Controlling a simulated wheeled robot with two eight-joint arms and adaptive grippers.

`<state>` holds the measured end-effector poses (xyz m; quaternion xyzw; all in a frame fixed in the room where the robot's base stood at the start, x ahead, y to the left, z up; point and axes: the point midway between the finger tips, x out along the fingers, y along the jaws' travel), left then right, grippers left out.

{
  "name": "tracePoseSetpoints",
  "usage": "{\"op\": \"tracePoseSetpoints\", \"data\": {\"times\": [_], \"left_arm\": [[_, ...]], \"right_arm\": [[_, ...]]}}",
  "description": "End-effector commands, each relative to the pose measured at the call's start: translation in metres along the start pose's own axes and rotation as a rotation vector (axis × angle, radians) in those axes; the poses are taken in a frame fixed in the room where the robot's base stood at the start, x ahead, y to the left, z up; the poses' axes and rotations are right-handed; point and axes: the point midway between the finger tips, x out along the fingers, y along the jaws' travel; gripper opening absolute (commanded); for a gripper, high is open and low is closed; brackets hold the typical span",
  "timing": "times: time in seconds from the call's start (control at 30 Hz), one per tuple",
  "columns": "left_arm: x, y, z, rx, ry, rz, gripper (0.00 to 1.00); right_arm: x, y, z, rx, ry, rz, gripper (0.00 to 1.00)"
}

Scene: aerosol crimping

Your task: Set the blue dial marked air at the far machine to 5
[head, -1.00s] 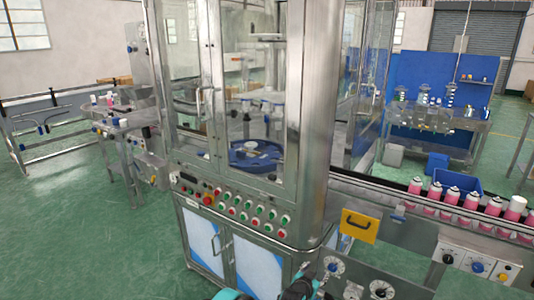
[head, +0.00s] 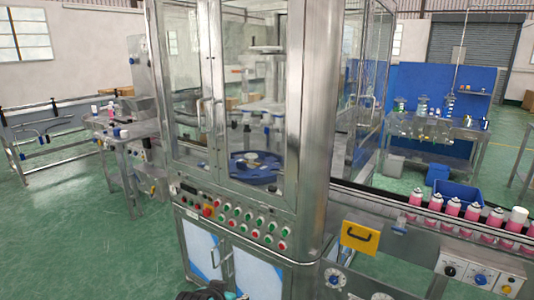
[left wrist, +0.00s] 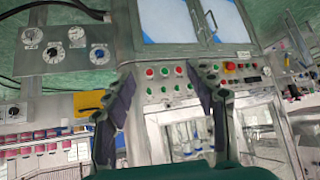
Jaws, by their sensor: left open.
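A blue dial (head: 333,279) with a white scale ring sits on a steel panel low at the front of the machine. It appears to be the blue dial (left wrist: 98,54) in the left wrist view, which shows things upside down. Another blue dial (head: 481,280) is on the control box at the right. I cannot read any label or setting, so I cannot tell which is marked air. My left gripper (left wrist: 163,72) is open and empty, apart from the dials; in the head view only a dark part of it (head: 205,292) shows at the bottom edge. My right gripper is not in view.
A steel cabinet with glass doors (head: 250,110) fills the middle, with a row of red and green buttons (head: 235,215). A yellow plate with a black handle (head: 359,238) is above the dial panel. Pink cans (head: 452,208) line the conveyor at right.

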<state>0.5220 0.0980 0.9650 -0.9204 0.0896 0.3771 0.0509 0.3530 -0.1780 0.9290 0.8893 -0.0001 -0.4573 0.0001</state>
Motion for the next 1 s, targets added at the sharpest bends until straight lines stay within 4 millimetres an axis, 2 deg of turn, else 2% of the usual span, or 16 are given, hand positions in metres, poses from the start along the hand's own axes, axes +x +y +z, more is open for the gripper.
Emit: {"op": "tracePoseSetpoints", "data": {"times": [0.03,0.2,0.3,0.4,0.6,1.0], "left_arm": [[-0.019,-0.009,0.019,-0.022,-0.021,-0.016,0.56],[-0.067,-0.031,0.082,-0.094,-0.095,-0.064,0.56],[-0.085,-0.037,0.114,-0.130,-0.129,-0.087,0.56],[-0.096,-0.041,0.138,-0.155,-0.154,-0.103,0.56],[-0.103,-0.043,0.155,-0.174,-0.173,-0.114,0.56],[-0.103,-0.043,0.155,-0.173,-0.172,-0.113,0.56]], "right_arm": [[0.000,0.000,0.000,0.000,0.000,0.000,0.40],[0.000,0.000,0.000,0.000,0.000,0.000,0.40],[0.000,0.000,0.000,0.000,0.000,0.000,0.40],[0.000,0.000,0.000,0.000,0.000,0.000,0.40],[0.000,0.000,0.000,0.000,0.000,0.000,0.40],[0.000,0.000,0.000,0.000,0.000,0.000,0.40]]}}
